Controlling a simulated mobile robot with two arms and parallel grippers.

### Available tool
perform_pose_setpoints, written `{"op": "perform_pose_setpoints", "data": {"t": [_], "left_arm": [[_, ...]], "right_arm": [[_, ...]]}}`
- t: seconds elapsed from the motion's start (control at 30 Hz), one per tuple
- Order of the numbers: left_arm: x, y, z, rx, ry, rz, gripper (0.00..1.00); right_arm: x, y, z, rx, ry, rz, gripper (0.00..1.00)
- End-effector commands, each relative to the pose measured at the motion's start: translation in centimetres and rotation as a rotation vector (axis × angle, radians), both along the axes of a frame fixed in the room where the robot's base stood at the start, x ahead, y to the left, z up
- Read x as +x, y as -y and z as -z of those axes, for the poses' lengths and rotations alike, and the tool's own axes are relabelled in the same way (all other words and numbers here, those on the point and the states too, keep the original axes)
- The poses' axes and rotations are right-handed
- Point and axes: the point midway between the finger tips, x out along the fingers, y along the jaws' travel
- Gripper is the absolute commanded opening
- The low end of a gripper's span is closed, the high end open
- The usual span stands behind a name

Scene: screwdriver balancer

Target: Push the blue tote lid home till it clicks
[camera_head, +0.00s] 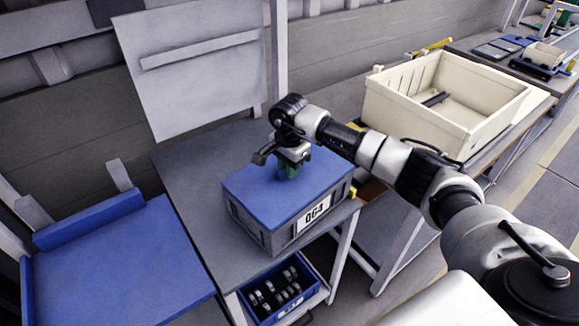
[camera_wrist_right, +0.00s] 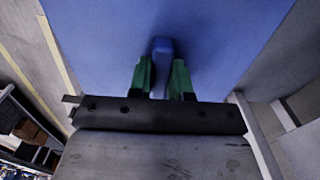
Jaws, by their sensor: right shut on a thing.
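My right gripper (camera_head: 288,172) reaches down onto the lid from above. In the right wrist view its green fingers (camera_wrist_right: 162,80) are shut on a blue handle (camera_wrist_right: 162,48) that stands up from the lid (camera_wrist_right: 225,40). My left gripper is not in view.
A blue bin (camera_head: 262,318) with several metal parts sits on the shelf below the grey table (camera_head: 190,190). A large cream crate (camera_head: 385,100) stands on the bench to the right. A blue-topped surface (camera_head: 120,265) is at the left, and a grey panel (camera_head: 190,95) rises behind.

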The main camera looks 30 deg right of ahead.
Motion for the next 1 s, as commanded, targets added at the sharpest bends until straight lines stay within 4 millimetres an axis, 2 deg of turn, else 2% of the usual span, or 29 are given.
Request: {"op": "perform_pose_setpoints", "data": {"t": [1.0], "left_arm": [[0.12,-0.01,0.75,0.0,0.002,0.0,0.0]], "right_arm": [[-0.12,0.03,0.68,-0.002,-0.005,0.0,0.0]]}}
